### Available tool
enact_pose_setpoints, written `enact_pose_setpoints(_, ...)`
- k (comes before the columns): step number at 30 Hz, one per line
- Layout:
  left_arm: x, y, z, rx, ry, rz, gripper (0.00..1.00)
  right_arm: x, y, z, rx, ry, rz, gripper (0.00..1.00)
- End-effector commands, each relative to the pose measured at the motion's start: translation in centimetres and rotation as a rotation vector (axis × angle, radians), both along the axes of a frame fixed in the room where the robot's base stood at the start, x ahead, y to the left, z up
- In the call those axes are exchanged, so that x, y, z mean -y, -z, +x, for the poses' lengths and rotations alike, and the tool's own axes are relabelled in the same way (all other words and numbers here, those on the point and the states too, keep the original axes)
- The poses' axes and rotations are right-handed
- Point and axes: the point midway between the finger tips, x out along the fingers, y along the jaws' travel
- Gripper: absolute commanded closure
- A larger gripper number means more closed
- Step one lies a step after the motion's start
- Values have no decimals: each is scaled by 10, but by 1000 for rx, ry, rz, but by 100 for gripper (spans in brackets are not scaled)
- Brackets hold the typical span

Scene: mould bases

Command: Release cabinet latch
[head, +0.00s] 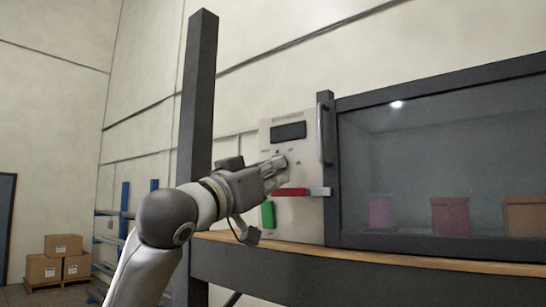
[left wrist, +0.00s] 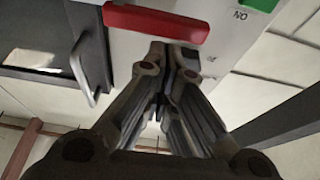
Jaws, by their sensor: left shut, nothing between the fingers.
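The cabinet's pale control panel (head: 306,222) stands left of the glazed door. A red latch handle (head: 291,192) lies level across it, with a grey metal piece (head: 320,191) at its right end reaching toward the door frame. My left gripper (head: 281,161) is shut and empty in front of the panel, just above the red handle. In the left wrist view, which is upside down, the shut fingertips (left wrist: 175,50) are close to the red handle (left wrist: 155,23). I cannot tell whether they touch the panel or handle. My right gripper is not in view.
A green block (head: 268,215) sits low on the panel, below a dark display (head: 288,131). A vertical door handle (head: 320,134) projects beside the glass. Several coloured boxes show behind the glass. A dark post (head: 198,90) rises left of the panel. Cartons (head: 63,246) stand far left.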

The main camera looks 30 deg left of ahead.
Motion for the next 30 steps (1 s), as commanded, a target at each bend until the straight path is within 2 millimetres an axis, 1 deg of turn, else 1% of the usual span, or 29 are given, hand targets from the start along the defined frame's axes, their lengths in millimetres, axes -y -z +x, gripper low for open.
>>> enact_pose_setpoints(5,0,6,0,-1,0,1,100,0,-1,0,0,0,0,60)
enact_pose_setpoints(17,0,6,-1,0,0,-3,100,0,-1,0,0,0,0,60)
enact_pose_setpoints(30,-1,10,0,-6,1,-77,100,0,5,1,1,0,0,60)
